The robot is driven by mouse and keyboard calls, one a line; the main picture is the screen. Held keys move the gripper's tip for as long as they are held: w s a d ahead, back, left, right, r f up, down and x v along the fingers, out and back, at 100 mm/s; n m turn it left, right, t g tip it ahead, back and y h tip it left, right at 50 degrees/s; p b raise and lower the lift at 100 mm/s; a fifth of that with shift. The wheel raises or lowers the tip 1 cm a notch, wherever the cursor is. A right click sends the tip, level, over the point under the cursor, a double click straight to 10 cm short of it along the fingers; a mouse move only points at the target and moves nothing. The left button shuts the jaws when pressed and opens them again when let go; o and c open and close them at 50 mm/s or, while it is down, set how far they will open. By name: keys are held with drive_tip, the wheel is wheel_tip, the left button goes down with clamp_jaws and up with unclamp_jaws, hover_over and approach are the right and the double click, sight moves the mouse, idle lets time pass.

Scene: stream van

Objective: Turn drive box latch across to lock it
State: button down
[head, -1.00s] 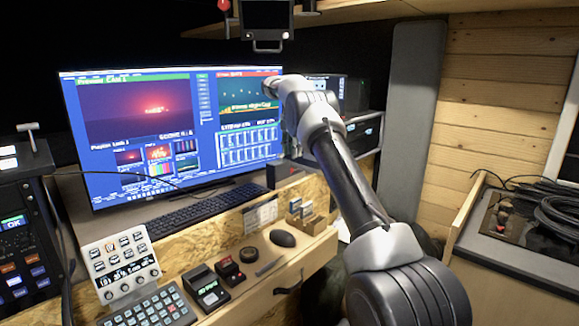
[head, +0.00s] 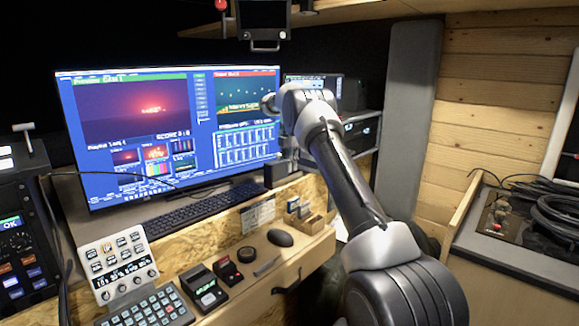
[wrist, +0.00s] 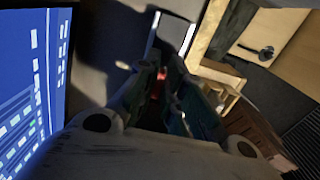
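My gripper (wrist: 163,78) shows in the wrist view, with dark fingers pointing away from the camera in deep shadow. A small red spot shows between the fingers, and a pale-edged dark thing lies just beyond them. I cannot tell whether the fingers touch anything. In the head view my arm reaches up to the monitor's right edge, and the gripper is hidden behind my wrist. A small dark box (head: 282,172) stands at the monitor's lower right corner; I cannot tell whether it is the drive box. I cannot make out the latch or its position.
The lit monitor (head: 180,130) stands close left of my wrist. A rack of equipment (head: 362,130) is behind my arm. A grey upright panel (head: 408,125) stands to the right.

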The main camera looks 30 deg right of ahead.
drive_tip(key=shift+s+m, duration=0.15)
drive_tip(key=shift+m, duration=1.35)
drive_tip(key=c, duration=1.5)
unclamp_jaws()
drive_tip(key=shift+r, duration=6.05)
drive_tip(key=shift+c, duration=0.5)
